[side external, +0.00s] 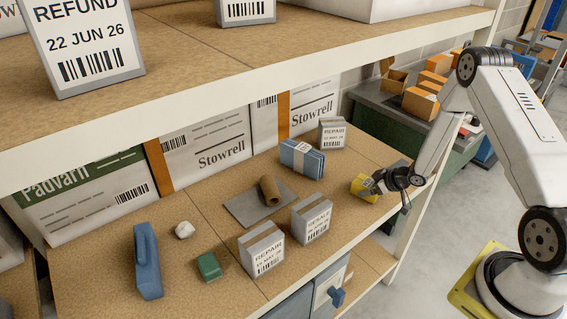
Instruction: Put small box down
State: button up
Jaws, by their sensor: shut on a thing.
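My gripper (379,182) reaches in from the right over the right end of the brown shelf board. It is shut on a small yellow box (362,188) with a dark marking. The box is at or just above the board near its front right edge; I cannot tell whether it touches the board. My fingers hide its right side.
Grey labelled boxes (312,221) (262,251) (332,133), a blue bundle (302,159), a mat (243,208) with a brown roll (270,190), a green block (209,266) and a blue block (147,262) stand on the board. An upper shelf (200,97) overhangs.

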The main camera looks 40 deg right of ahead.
jog(key=shift+r, duration=0.5)
jog(key=s+a+r, duration=0.5)
jog(key=s+r, duration=0.6)
jog(key=s, duration=0.2)
jog(key=shift+r, duration=0.35)
jog(key=shift+d, duration=0.1)
jog(key=w+d+m+g+h, duration=0.2)
jog(key=w+d+m+h, duration=0.6)
jog(key=w+d+m, duration=0.3)
jog(key=shift+w+d+r, duration=0.15)
jog(key=shift+w+d, duration=0.7)
jog(key=shift+d, duration=0.4)
jog(key=shift+w+m, duration=0.1)
jog(key=shift+m, duration=0.2)
jog(key=shift+w, duration=0.1)
